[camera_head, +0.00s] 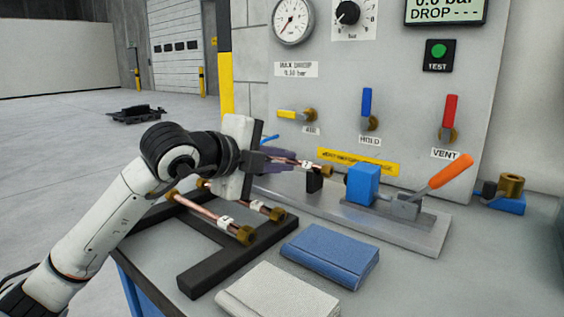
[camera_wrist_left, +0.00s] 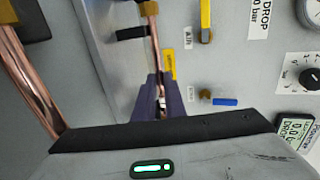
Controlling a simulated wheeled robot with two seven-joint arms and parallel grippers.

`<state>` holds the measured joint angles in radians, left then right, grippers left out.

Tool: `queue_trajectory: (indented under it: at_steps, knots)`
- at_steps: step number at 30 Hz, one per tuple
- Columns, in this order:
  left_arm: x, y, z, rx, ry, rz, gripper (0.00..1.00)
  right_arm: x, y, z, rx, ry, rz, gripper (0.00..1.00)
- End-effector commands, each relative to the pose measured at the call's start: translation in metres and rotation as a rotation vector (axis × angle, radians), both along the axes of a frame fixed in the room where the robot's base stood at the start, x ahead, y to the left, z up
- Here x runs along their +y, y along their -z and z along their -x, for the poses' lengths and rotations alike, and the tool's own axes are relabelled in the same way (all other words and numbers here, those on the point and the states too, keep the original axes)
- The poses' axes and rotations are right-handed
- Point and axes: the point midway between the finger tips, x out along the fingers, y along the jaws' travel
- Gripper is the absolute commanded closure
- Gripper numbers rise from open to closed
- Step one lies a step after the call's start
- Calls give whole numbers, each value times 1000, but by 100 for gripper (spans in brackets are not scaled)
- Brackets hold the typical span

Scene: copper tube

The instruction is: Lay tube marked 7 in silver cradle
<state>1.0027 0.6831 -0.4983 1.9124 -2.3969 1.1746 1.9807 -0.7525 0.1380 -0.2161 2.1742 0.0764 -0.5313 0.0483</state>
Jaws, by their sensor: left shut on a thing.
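My left gripper (camera_head: 280,161) is shut on a copper tube (camera_head: 315,167) with brass ends and a small white label; the mark on it is too small to read surely. The tube also shows between the purple fingers (camera_wrist_left: 163,100) in the left wrist view (camera_wrist_left: 156,55). The silver cradle (camera_head: 395,232) is a long metal base with a black support (camera_head: 315,182), a blue block (camera_head: 362,185) and an orange-handled clamp (camera_head: 449,172). The tube's near brass end is over or just behind the black support; I cannot tell whether they touch. My right gripper is out of view.
A black rack (camera_head: 235,264) holds other labelled copper tubes (camera_head: 199,206) left of the cradle. A blue cloth-like pad (camera_head: 330,256) and a white one (camera_head: 277,292) lie in front. A grey panel (camera_head: 410,80) with gauge and valves stands behind.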

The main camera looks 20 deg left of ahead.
Motion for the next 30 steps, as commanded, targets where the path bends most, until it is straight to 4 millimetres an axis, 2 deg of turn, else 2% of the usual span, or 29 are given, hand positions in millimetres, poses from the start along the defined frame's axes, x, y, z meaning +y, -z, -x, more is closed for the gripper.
queue_trajectory:
  at_steps: [1,9,10,14,25,27,30]
  knots:
    - [-2,12,0,23,2,-5,100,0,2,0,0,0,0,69]
    - [-2,14,0,29,3,-6,100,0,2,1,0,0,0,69]
    - [-2,14,0,30,3,-6,88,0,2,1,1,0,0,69]
    - [-2,15,0,30,4,-6,68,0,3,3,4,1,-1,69]
    - [-2,16,0,32,3,-6,68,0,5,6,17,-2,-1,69]
    - [-2,16,0,32,3,-6,68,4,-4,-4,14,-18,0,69]
    - [5,7,17,26,2,-5,68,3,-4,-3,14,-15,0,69]
